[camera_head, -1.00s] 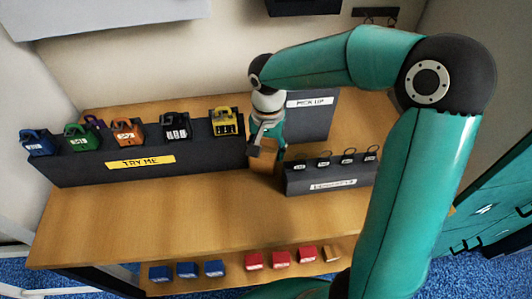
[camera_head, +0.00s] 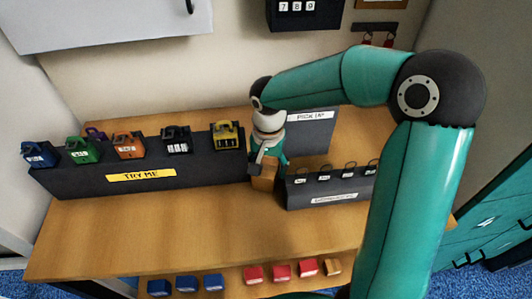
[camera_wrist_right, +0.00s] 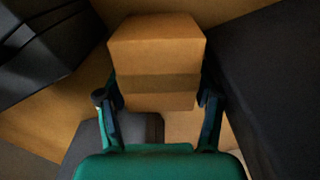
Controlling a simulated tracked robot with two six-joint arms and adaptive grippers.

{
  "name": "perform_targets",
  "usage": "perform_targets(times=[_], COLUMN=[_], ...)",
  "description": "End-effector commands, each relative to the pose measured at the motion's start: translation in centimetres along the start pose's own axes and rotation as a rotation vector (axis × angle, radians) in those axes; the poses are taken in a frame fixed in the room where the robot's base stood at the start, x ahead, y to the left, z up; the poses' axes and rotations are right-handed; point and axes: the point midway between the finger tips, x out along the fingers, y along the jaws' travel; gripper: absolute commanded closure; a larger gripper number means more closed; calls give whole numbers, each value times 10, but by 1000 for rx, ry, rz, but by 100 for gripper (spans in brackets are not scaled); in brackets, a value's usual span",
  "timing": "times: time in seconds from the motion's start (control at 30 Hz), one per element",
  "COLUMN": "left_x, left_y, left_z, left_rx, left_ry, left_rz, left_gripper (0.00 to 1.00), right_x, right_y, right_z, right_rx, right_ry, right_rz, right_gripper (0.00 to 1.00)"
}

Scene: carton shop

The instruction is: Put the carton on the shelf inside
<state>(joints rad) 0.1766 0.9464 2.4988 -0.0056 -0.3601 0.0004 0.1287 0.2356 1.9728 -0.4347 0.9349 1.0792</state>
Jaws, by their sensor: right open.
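A small brown carton (camera_head: 263,178) stands on the wooden counter, between the long dark display stand and the low dark stand. In the right wrist view the carton (camera_wrist_right: 155,45) fills the space between the fingers, with a darker band across its side. My right gripper (camera_head: 266,163) reaches down at the carton from above; in the wrist view its open fingers (camera_wrist_right: 160,97) lie on either side of it. Whether they touch it I cannot tell. A lower wooden shelf (camera_head: 232,276) shows below the counter's front edge. My left gripper is not in view.
The long stand (camera_head: 75,183) with coloured padlocks is left of the carton. The low stand (camera_head: 300,194) is close on its right, and a dark PICK UP panel (camera_head: 312,135) stands behind. Blue boxes (camera_head: 187,283) and red boxes (camera_head: 281,271) sit on the lower shelf. The front counter is clear.

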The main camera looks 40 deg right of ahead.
Motion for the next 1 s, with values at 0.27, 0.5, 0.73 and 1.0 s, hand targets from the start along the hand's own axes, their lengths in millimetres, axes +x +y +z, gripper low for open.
perform_targets(times=[0.27,0.5,0.73,1.0], left_x=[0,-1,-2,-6], left_y=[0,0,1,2], left_z=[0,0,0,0], left_rx=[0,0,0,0], left_ry=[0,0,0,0], left_rz=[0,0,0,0], left_gripper=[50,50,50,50], right_x=[-45,-93,-117,-122], right_y=[-1,-1,-1,-1], right_z=[-1,0,0,0], right_rx=[-1,-1,-2,-3], right_ry=[5,4,1,-1], right_rz=[-6,-5,-2,-2], right_gripper=[33,33,36,36])
